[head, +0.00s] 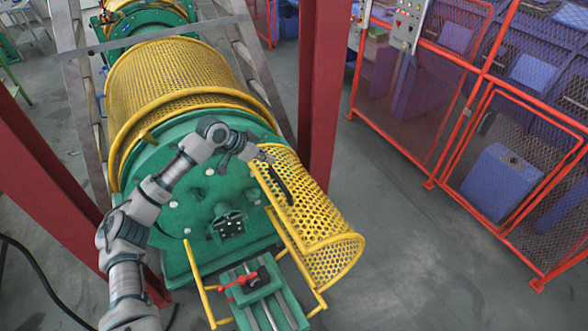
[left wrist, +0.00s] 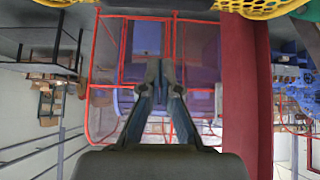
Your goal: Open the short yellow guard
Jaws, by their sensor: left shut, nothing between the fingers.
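The short yellow guard (head: 315,220) is a curved, perforated yellow half-shell with a black handle (head: 281,185) on its upper face. It lies swung out to the right of the green machine head (head: 210,190), whose face and shaft block are uncovered. My left gripper (head: 265,157) is by the guard's upper end, above the handle and apart from it; whether it touches the guard's rim I cannot tell. In the left wrist view the left gripper (left wrist: 161,70) is shut and empty, with yellow mesh (left wrist: 262,7) at the top edge. My right gripper is not in view.
A longer yellow mesh guard (head: 185,75) covers the drum behind. A dark red post (head: 319,90) stands close right of my gripper. A green slide with a red lever (head: 242,281) is in front. Red mesh fencing (head: 470,130) stands right, with clear floor before it.

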